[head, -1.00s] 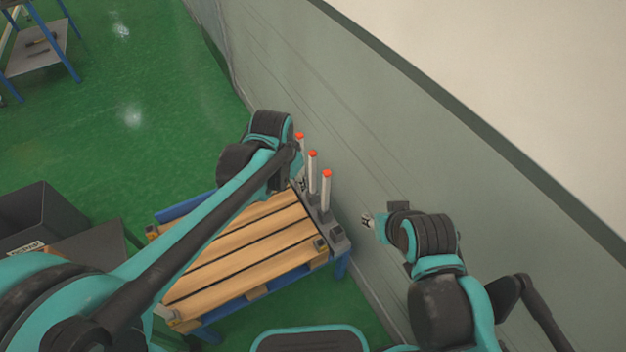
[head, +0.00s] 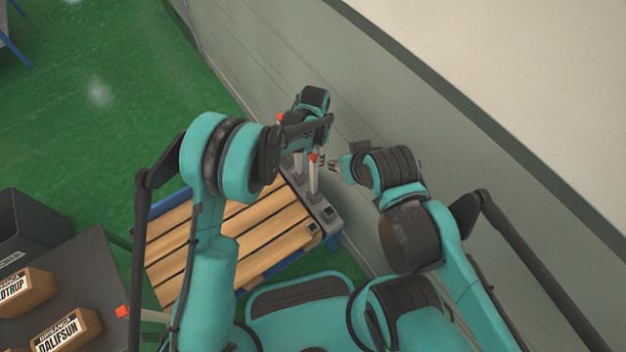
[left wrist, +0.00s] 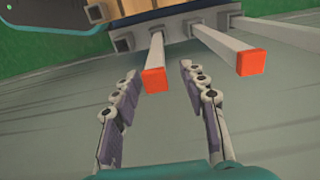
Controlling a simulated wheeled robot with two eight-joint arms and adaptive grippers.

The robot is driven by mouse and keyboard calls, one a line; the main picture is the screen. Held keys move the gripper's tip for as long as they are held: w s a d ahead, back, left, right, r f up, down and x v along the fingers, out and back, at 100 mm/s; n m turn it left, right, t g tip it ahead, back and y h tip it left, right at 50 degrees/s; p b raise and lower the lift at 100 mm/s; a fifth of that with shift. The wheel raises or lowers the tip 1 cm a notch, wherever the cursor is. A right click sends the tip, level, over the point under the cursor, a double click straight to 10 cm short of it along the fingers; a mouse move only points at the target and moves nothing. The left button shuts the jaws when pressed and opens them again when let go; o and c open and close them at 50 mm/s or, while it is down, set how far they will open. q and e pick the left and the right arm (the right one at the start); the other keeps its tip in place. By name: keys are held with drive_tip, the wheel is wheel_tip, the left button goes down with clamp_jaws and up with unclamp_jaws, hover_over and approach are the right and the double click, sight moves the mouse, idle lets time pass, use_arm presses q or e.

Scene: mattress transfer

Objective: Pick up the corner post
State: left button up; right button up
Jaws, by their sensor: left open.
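Grey corner posts with red-orange caps stand at the wall-side end of the slatted wooden pallet. In the head view one post (head: 313,181) shows below my left gripper (head: 321,157); others are partly hidden by my left arm. In the left wrist view my left gripper (left wrist: 158,72) is open and empty. The cap of the nearest post (left wrist: 154,79) appears between its fingertips, and I see no contact. A second post (left wrist: 222,44) lies to the right, outside the fingers. My right gripper (head: 334,166) is beside the posts, too small to read.
The wooden pallet (head: 175,238) sits on a blue frame. A grey wall (head: 420,130) runs close behind the posts and both arms. Labelled boxes (head: 68,330) lie on a dark surface at lower left. Green floor is free at upper left.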

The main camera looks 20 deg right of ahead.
sight(314, 165)
use_arm(q)
drive_tip(key=f, duration=0.1)
drive_tip(key=f+b, duration=0.1)
drive_tip(key=f, duration=0.1)
drive_tip(key=f+b, duration=0.1)
drive_tip(key=shift+s+a+f, duration=0.1)
drive_tip(key=shift+s+f, duration=0.15)
drive_tip(key=shift+f, duration=0.05)
drive_tip(key=shift+r, duration=0.1)
clamp_jaws()
